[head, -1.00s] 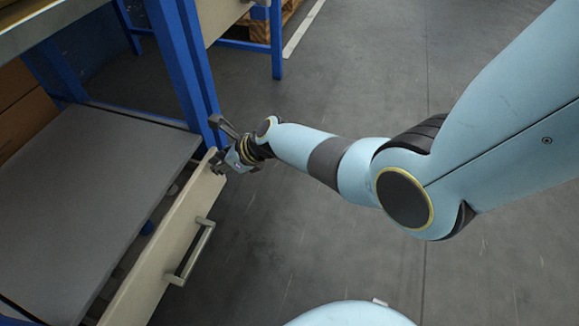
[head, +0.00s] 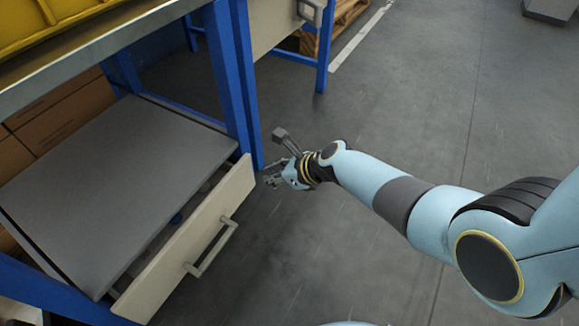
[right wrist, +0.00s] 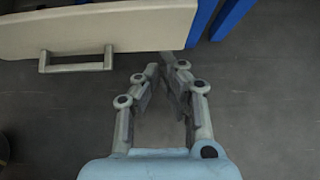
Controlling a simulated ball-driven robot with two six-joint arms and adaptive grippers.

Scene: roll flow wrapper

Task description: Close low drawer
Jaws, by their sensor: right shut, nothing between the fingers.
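The low drawer has a cream front (head: 195,245) with a grey bar handle (head: 212,249). It stands partly open under the grey shelf (head: 110,180), with a gap behind its front. My right gripper (head: 271,178) is just beyond the front's far right end, apart from it, with its fingers shut and empty. In the right wrist view the drawer front (right wrist: 130,27) and its handle (right wrist: 76,66) lie ahead and to the left of the fingertips (right wrist: 166,66). My left gripper is not in view.
A blue bench leg (head: 240,85) rises close to the drawer's far end. A yellow bin (head: 40,25) sits on the bench above. Another cream drawer (head: 275,25) is at the top. The grey floor (head: 330,240) to the right is clear.

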